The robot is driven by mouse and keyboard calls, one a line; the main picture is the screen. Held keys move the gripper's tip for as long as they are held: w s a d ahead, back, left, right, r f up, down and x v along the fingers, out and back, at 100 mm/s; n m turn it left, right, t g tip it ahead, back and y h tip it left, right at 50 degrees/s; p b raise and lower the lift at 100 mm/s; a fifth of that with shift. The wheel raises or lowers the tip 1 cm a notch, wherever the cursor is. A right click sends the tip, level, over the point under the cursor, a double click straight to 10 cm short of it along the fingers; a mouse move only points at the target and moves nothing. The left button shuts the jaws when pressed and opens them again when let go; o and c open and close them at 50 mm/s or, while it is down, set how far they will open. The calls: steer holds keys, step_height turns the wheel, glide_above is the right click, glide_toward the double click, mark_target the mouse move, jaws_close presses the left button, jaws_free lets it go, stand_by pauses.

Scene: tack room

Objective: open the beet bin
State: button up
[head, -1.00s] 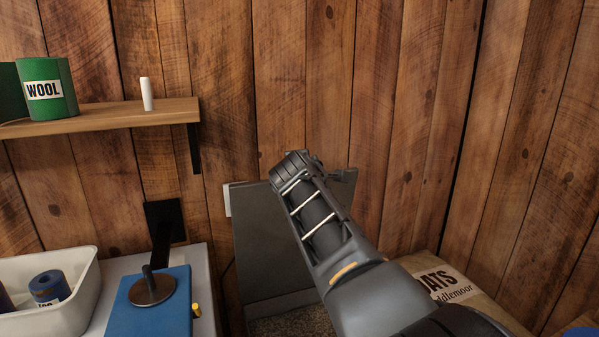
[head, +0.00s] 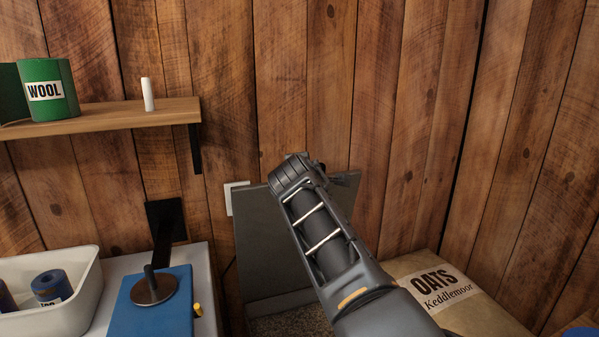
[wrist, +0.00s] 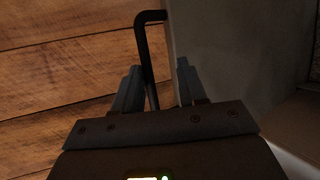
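A bin with a grey lid (head: 262,245) stands against the plank wall, low in the middle of the head view. The lid is raised steeply, and brown granular feed (head: 288,322) shows below it. No beet label is visible. My gripper (head: 325,178) is at the lid's upper right, its fingers mostly hidden behind my wrist. In the wrist view its two fingers (wrist: 158,88) are apart, one on each side of a black bar handle (wrist: 147,55). The handle runs along the grey lid panel (wrist: 210,55). A gap shows between the handle and the right finger.
An oats sack (head: 455,295) lies right of the bin, below my arm. To the left are a blue box (head: 130,310) with a round metal piece on it and a white tub (head: 75,290). A wooden shelf (head: 110,115) holds green wool tins (head: 48,105).

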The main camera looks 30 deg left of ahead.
steer(key=v, duration=0.6)
steer(key=shift+s+r, duration=0.2)
steer(key=shift+s, duration=0.05)
stand_by(0.5)
steer(key=s+d+f+m+g+y, duration=0.1)
steer(key=s+d+f+m, duration=0.25)
steer(key=d+f, duration=0.45)
steer(key=s+d+f+m, duration=0.2)
steer(key=s+d+f, duration=0.2)
steer(key=f, duration=0.8)
steer(key=s+d+f+m+t+h, duration=0.1)
steer(key=s+d+f+m, duration=0.35)
steer(key=s+d, duration=0.4)
steer(key=s+d+f+m, duration=0.3)
steer(key=s+d+f, duration=0.35)
steer(key=d, duration=0.35)
steer(key=s+d+r+m+t+h, duration=0.25)
steer(key=s+d+m, duration=0.45)
steer(key=s+d, duration=0.9)
steer(key=s+d+r+m+h, duration=0.2)
steer(key=s+d+r, duration=0.2)
steer(key=s+r, duration=0.2)
steer(key=s+d+r+m+h, duration=0.2)
steer(key=s+d+r, duration=0.3)
steer(key=s, duration=0.4)
steer(key=shift+r+m, duration=0.6)
steer(key=shift+r, duration=0.2)
